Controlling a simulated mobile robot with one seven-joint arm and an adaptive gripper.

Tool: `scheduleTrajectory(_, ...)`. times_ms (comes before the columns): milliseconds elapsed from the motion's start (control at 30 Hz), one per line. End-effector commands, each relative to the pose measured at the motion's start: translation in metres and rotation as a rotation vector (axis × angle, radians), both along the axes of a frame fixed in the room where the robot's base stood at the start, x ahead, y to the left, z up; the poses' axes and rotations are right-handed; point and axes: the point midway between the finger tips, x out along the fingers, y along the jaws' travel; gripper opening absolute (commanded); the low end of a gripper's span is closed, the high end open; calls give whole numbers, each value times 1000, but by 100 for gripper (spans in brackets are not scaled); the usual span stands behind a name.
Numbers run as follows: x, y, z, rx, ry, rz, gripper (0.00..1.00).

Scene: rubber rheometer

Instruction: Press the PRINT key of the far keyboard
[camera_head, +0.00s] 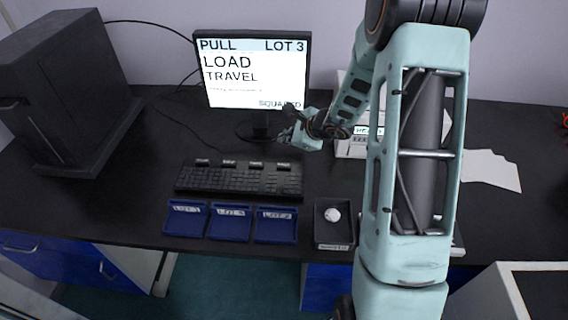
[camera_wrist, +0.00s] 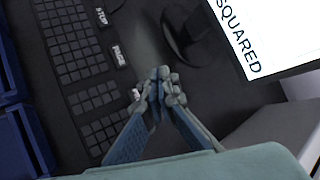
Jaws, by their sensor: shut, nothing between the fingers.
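A black keyboard (camera_head: 238,181) lies in front of the monitor, with several separate labelled keys along its back edge. It also shows in the wrist view (camera_wrist: 75,50). There, one label reads STOP (camera_wrist: 101,16) and one PAUSE (camera_wrist: 119,55). A further white-labelled key (camera_wrist: 135,94) is partly covered by my fingers, and its word cannot be read. In the head view it matches the rightmost back key (camera_head: 283,166). My gripper (camera_head: 285,137) is shut and empty beyond the keyboard's right end. In the wrist view its fingertips (camera_wrist: 160,74) are beside the partly covered key; contact cannot be told.
The monitor (camera_head: 252,75) stands behind the keyboard. Blue trays (camera_head: 230,236) and a black tray (camera_head: 334,240) holding a white lump lie in front. A pale device (camera_head: 352,148) stands to the right, partly behind my arm. Papers (camera_head: 492,172) lie farther right.

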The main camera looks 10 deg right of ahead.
Motion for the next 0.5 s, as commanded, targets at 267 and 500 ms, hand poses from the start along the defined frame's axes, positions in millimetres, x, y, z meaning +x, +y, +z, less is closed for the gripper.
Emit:
scheduleTrajectory(267,0,0,-10,-1,-1,1,0)
scheduleTrajectory(500,0,0,-38,-1,1,1,0)
